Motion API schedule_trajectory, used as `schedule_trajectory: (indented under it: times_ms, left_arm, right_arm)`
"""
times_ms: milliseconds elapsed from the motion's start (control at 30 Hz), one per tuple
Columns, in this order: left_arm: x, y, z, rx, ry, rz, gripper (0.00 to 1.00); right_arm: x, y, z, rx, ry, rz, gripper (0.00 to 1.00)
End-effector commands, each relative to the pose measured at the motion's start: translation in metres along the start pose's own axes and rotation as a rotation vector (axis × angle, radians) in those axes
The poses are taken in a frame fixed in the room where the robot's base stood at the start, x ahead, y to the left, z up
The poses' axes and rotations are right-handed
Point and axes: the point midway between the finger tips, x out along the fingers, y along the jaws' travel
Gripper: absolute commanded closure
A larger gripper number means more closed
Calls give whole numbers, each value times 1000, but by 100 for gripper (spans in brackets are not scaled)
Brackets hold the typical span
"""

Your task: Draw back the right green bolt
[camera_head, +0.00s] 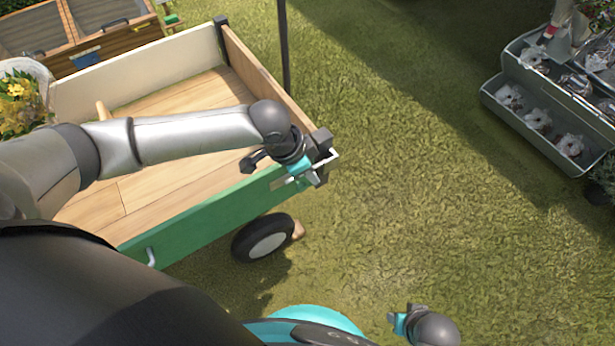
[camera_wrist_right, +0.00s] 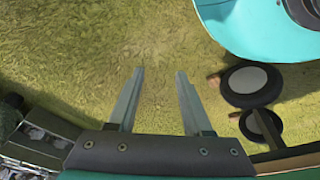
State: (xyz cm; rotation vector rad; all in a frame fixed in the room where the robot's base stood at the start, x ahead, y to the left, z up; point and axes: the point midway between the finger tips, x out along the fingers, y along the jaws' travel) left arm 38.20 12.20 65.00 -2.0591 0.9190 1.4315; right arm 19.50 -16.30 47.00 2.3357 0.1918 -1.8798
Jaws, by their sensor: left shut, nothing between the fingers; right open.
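The green panel (camera_head: 205,222) closes the near side of a wooden cart. At its right end, a pale metal piece (camera_head: 331,158), apparently part of the right bolt, shows beside my left gripper (camera_head: 316,179). The gripper and wrist hide most of the bolt. The left gripper is shut with nothing visible in it, close to the panel's corner; whether it touches the bolt I cannot tell. A silver handle (camera_head: 150,257) sits at the panel's left end. My right gripper (camera_wrist_right: 160,85) is open and empty above the grass, away from the cart.
The cart's wooden bed (camera_head: 150,185) lies under my left arm. A black wheel (camera_head: 263,238) stands below the green panel. A dark post (camera_head: 284,50) rises behind the cart. Grey tiered trays (camera_head: 535,125) stand at the right. The grass between is clear.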

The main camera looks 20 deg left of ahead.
Motion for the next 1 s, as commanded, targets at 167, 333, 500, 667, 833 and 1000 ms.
schedule_trajectory:
  times_ms: [167, 333, 500, 667, 833, 1000]
  left_arm:
    - [1, 0, 8, 0, 0, 0, 100]
    - [1, 0, 10, 0, 0, 0, 100]
    - [1, 0, 9, 0, 0, 0, 100]
    - [0, 0, 11, 0, -1, 1, 100]
    - [-3, 2, 17, -2, -1, 2, 100]
    - [-6, 3, 26, -2, -2, 1, 100]
  right_arm:
    - [-5, -2, -3, 1, 0, -2, 50]
    - [-7, -2, -4, 2, 0, -3, 50]
    - [-7, -2, -4, 2, 0, -3, 50]
    - [-8, -2, -4, 2, 3, -3, 50]
    - [6, 3, 6, -2, -6, 4, 50]
    - [18, 8, 17, -5, -7, 11, 50]
